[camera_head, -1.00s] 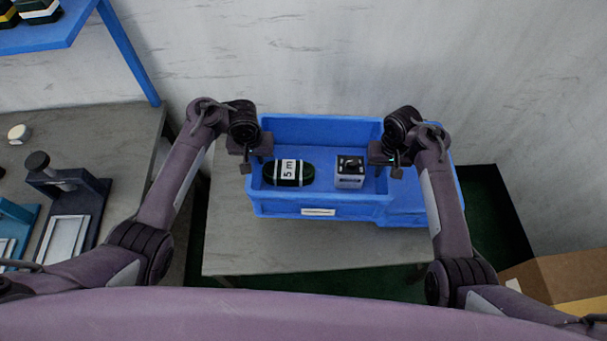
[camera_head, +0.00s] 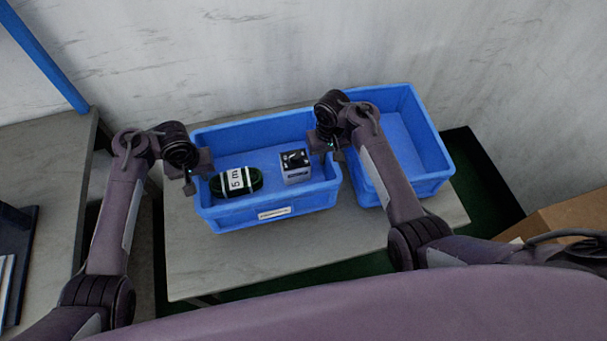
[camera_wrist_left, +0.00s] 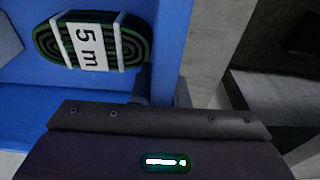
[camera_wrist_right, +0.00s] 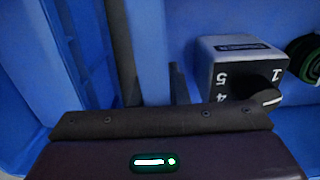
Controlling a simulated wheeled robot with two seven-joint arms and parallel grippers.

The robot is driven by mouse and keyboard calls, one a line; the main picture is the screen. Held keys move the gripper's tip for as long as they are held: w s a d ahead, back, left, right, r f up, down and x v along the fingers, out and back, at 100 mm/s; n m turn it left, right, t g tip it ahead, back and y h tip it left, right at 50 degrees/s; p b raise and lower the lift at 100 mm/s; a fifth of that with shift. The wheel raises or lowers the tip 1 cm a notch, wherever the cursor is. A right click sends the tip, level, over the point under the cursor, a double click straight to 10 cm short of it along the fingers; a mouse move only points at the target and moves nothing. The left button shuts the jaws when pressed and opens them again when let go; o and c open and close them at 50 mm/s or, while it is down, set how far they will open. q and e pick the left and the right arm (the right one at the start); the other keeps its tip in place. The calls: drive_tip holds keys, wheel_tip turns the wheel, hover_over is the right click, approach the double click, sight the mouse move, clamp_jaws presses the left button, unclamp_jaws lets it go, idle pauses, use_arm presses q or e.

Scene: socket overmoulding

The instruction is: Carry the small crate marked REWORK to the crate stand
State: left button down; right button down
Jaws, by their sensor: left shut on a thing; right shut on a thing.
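A small blue crate (camera_head: 232,216) is in the middle of the head view, with a white label (camera_head: 274,213) on its front wall, too small to read. It holds a dark green cable coil (camera_head: 236,182) marked "5 m" and a grey box with a black knob (camera_head: 295,167). My left gripper (camera_head: 190,183) is shut on the crate's left wall. My right gripper (camera_head: 335,152) is shut on its right wall. The coil also shows in the left wrist view (camera_wrist_left: 92,43), the knob box in the right wrist view (camera_wrist_right: 235,68). I cannot tell if the crate touches the grey table (camera_head: 300,242) below.
A second blue crate (camera_head: 432,177), empty where visible, stands just right of the held crate, with a narrow gap. A wall (camera_head: 300,55) rises behind. Another table (camera_head: 50,150) is at left, a cardboard box (camera_head: 575,215) at right. The table's front strip is clear.

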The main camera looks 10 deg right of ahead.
idle(0.4)
